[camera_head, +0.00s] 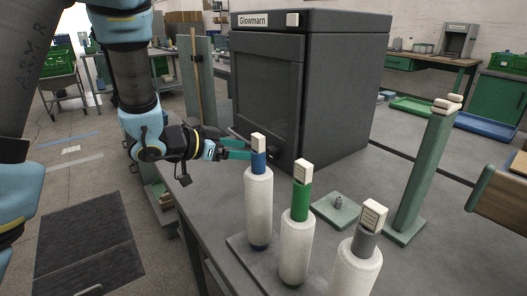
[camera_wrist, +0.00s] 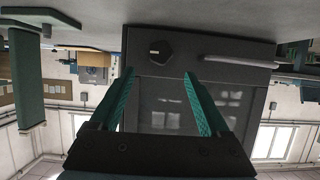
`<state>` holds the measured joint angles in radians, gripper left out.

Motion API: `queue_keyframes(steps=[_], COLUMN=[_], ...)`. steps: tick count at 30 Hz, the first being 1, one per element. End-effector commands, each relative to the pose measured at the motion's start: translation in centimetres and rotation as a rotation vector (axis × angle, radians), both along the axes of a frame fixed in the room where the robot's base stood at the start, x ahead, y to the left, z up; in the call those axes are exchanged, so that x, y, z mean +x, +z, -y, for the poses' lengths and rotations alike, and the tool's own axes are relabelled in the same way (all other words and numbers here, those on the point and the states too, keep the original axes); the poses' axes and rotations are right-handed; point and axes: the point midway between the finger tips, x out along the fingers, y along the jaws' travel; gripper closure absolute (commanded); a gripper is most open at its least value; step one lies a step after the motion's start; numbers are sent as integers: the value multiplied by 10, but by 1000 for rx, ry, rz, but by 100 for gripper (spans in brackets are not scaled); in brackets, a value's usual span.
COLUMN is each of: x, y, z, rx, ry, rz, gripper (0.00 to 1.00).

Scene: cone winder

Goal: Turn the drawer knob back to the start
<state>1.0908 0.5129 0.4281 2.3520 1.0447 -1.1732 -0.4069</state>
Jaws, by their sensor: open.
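The dark cabinet (camera_head: 345,90) labelled "Glowmarn" stands on the grey table. Its dark knob (camera_wrist: 162,51) is in the upper middle of the upside-down wrist view, with a short pale mark toward its left side. In the head view the knob (camera_head: 274,153) is small and dark, low on the cabinet front, just behind the blue-topped spool. My gripper (camera_head: 249,150) has green fingers pointing at the cabinet front. In the wrist view my gripper (camera_wrist: 158,74) is open and empty, its fingertips spread wider than the knob and seemingly short of it.
A long bar (camera_wrist: 238,60) lies beside the knob.

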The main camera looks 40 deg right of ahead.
Motion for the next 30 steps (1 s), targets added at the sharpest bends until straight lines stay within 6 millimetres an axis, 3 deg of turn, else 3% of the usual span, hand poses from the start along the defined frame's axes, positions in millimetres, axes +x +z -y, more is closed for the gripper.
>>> queue_keyframes(steps=[6, 12, 25, 30], x=[-3, -4, -4, -4], y=[-17, -27, -31, -31], z=[39, 65, 75, 75], rx=[3, 2, 1, 1], ry=[-2, 1, 3, 3], rz=[0, 1, 0, 0], gripper=[20, 20, 20, 37])
